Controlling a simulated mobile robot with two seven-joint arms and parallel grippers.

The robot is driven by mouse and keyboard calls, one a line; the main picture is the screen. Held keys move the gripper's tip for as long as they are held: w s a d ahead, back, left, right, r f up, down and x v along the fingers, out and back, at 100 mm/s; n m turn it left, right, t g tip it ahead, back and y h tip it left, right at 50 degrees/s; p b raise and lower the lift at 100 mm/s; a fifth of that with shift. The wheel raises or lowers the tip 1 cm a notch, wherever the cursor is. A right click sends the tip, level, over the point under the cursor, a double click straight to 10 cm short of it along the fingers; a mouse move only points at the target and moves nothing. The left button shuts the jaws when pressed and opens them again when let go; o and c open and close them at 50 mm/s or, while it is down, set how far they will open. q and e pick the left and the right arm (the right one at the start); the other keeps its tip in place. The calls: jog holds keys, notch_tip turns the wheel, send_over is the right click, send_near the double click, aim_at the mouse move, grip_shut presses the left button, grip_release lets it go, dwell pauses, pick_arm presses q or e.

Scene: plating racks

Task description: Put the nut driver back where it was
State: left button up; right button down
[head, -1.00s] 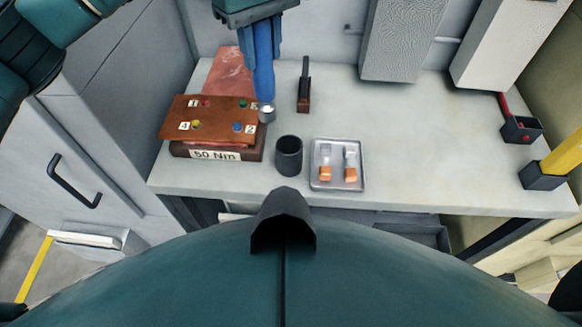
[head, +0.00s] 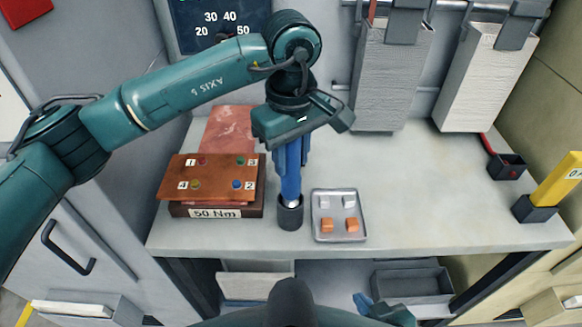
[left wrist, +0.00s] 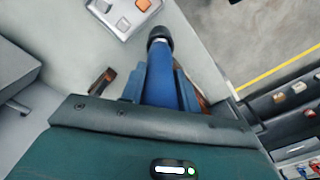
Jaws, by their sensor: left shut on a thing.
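My left gripper (head: 291,165) points down and is shut on the blue nut driver (head: 291,180). The nut driver is upright, and its metal lower end is at the mouth of the dark round cup (head: 290,217). How deep it sits in the cup is hidden. In the left wrist view the blue nut driver (left wrist: 163,80) runs between the fingers to the dark cup (left wrist: 159,35). My right gripper (head: 364,302) shows partly at the bottom edge of the head view; its jaw opening is unclear.
A brown board (head: 210,177) with numbered coloured spots rests on the "50 Nm" block (head: 215,212), left of the cup. A metal tray (head: 340,234) with white and orange blocks stands close right. Grey panels (head: 390,80) hang behind.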

aim_at(291, 171)
pick_arm(q)
notch_tip(291, 171, down, 3)
jog(key=shift+f+p, duration=0.1)
jog(key=shift+p, duration=0.25)
jog(key=shift+f+b, duration=0.25)
jog(key=shift+b, duration=0.1)
jog(key=o, duration=1.1)
